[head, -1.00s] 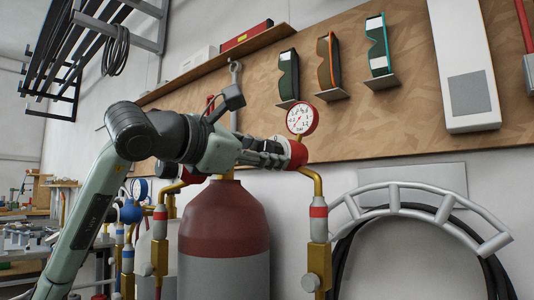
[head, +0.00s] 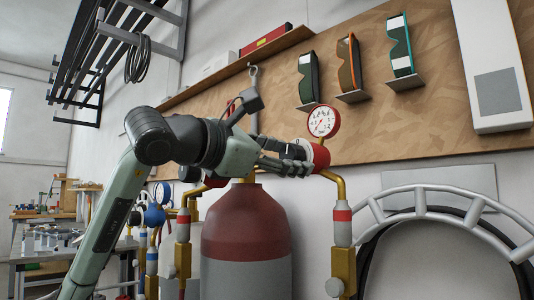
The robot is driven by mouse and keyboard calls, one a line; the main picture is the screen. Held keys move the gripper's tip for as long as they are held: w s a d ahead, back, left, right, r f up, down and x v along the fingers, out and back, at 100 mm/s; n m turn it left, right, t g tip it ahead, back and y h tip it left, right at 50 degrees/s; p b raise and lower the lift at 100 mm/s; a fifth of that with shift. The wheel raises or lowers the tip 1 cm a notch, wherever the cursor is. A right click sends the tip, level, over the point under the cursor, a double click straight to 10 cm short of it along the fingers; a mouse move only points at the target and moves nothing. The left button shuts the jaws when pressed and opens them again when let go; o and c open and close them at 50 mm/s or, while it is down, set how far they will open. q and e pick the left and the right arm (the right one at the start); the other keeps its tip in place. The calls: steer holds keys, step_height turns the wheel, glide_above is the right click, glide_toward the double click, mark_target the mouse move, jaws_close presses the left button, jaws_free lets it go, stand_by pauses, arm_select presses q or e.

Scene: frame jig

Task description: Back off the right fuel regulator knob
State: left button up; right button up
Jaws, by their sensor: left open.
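The right fuel regulator knob is a red knob (head: 318,156) at the right end of the regulator, below a white-faced gauge (head: 323,121) with a red rim. My left gripper (head: 304,163) reaches in from the left, its fingers beside the red part. The fingers are open, and I cannot tell whether they touch the knob. The gripper and arm hide most of the regulator body. The red and grey fuel cylinder (head: 246,225) stands below. My right gripper is not in view.
A brass pipe with a red-banded fitting (head: 342,225) drops right of the cylinder. A black hose on a grey curved rack (head: 440,195) is further right. Goggles (head: 308,77) hang on the wooden board above. A workbench (head: 50,240) stands at the far left.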

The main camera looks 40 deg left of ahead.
arm_select(q)
steer(key=s, duration=1.1)
steer(key=shift+s+a, duration=0.15)
steer(key=shift+a, duration=0.25)
